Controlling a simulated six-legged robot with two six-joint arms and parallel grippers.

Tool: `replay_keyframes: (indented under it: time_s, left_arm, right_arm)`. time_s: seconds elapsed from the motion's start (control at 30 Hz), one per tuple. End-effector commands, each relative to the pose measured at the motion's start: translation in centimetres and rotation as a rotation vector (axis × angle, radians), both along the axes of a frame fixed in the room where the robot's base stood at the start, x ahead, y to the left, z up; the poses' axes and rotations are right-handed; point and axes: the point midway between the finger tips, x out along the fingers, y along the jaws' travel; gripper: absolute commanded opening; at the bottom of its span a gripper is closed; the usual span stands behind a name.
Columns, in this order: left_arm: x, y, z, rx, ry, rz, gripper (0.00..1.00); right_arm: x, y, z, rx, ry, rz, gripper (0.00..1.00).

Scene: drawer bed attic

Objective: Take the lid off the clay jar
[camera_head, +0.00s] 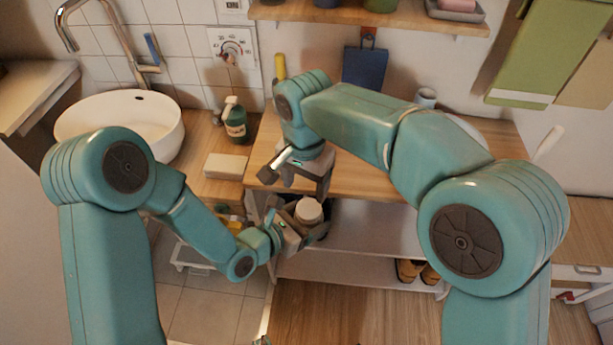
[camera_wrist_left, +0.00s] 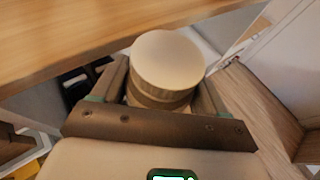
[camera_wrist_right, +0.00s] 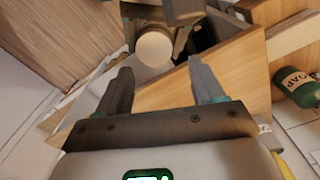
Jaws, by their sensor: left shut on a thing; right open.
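The clay jar (camera_wrist_left: 158,98) is held upright between the fingers of my left gripper (camera_head: 300,222), in front of the counter's edge. Its pale round lid (camera_wrist_left: 168,58) sits on top, and it also shows in the head view (camera_head: 309,208). The jar's lower part is hidden by the gripper. My right gripper (camera_head: 296,178) is open and empty, just above the jar in the head view. In the right wrist view the lid (camera_wrist_right: 155,47) shows beyond the open fingertips, apart from them.
The wooden counter (camera_head: 370,178) lies close behind both grippers, with a white shelf (camera_head: 350,268) below it. A soap bottle (camera_head: 234,120) and a pale block (camera_head: 225,166) stand left, near the white basin (camera_head: 120,122). The floor in front is open.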

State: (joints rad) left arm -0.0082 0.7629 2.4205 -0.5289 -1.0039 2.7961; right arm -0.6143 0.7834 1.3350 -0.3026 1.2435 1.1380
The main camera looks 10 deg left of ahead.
Motion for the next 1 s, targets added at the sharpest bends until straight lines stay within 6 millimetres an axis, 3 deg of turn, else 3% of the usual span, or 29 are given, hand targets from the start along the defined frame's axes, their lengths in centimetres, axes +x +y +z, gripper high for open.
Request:
replay_keyframes:
  time_s: [0.3,0.73,0.9,1.0]
  left_arm:
    - [0.0,0.0,0.0,-0.001,-0.001,0.000,0.00]
    - [0.1,-0.1,0.4,-0.004,-0.011,-0.003,0.00]
    - [0.1,-0.1,0.4,-0.004,-0.012,-0.004,0.00]
    - [0.1,-0.2,0.5,-0.005,-0.013,-0.006,0.00]
  right_arm:
    - [0.0,-0.1,-5.2,-0.002,0.003,0.001,0.68]
    - [0.0,-0.2,-6.8,-0.004,0.003,0.002,0.68]
    - [0.0,-0.2,-6.8,-0.004,0.004,0.002,0.16]
    - [0.0,-0.2,-6.8,-0.003,0.005,0.002,0.14]
